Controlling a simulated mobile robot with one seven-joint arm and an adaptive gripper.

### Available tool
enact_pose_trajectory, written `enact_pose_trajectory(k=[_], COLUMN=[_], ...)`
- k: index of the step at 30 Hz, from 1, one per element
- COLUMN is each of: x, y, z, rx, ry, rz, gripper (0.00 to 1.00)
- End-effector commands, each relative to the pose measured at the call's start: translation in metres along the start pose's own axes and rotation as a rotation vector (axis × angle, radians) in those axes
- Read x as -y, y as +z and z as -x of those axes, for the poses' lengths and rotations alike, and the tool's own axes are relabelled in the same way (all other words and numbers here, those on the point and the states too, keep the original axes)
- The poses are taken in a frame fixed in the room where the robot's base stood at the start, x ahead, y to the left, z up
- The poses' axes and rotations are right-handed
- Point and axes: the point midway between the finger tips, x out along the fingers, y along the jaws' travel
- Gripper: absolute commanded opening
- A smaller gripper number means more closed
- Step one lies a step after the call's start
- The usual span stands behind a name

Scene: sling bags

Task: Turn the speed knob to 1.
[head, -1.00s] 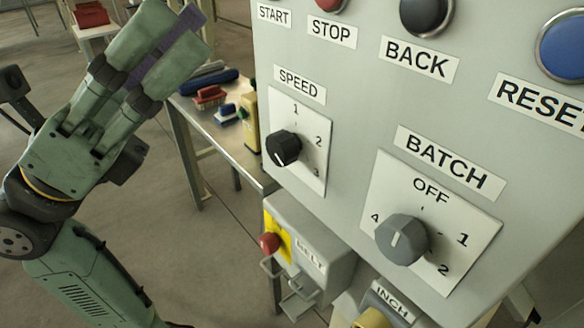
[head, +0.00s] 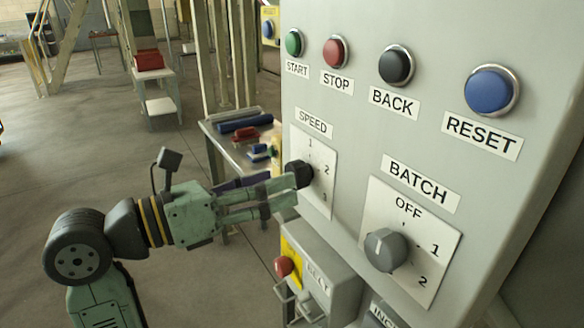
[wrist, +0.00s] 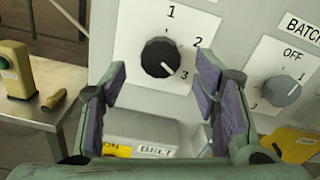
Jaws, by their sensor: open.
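The black speed knob (head: 299,173) sits on a white plate on the grey panel, under the SPEED label. In the wrist view the speed knob (wrist: 160,57) shows its white mark pointing to the lower right, toward the 3. The 1 (wrist: 171,12) stands above the knob. My gripper (head: 284,193) is open and reaches toward the plate from the left in the head view. In the wrist view my gripper (wrist: 161,72) has one finger on each side, with the knob between and slightly above the tips. I cannot tell whether a finger touches it.
The grey batch knob (head: 385,249) is to the right and below. Start, stop, back and reset (head: 491,91) buttons line the panel above. A BELT box with a red button (head: 284,266) sits below. A metal table with a yellow-green device (wrist: 16,70) stands left.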

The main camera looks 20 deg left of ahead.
Motion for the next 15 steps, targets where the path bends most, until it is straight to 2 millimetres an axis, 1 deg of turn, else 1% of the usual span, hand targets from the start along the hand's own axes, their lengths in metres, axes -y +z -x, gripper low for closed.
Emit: enact_pose_trajectory(k=[1, 3, 6, 10, 15], x=[0.001, 0.002, 0.001, 0.001, 0.000], y=[0.003, 0.003, 0.002, 0.001, 0.000], z=[-0.009, -0.021, -0.033, -0.042, -0.044], rx=[0.000, -0.001, 0.001, 0.000, 0.001], ry=[-0.003, -0.003, -0.001, -0.001, 0.000], rz=[0.002, 0.001, 0.001, 0.000, -0.001], gripper=[0.55, 0.55, 0.55, 0.55, 0.55])
